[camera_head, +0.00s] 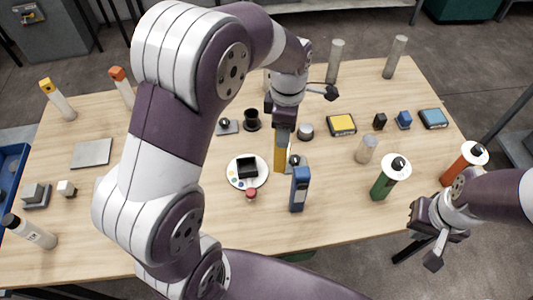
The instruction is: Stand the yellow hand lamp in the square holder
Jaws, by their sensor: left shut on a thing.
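The yellow hand lamp (280,157) hangs upright below my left gripper (284,128), which is shut on its upper part. A black square holder (246,168) stands on a round white plate (236,182) with coloured spots. The lamp is just to the right of the holder, apart from it in the picture; its height above the table is hard to tell. My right gripper (428,238) is empty beyond the table's front right edge, its fingers apart.
A blue upright object (299,190) stands close in front of the lamp. A red-topped piece (251,195) is at the plate's front. A round black holder (252,121) is behind. Green (385,183) and orange (460,168) bottles stand right. My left arm hides the left-middle table.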

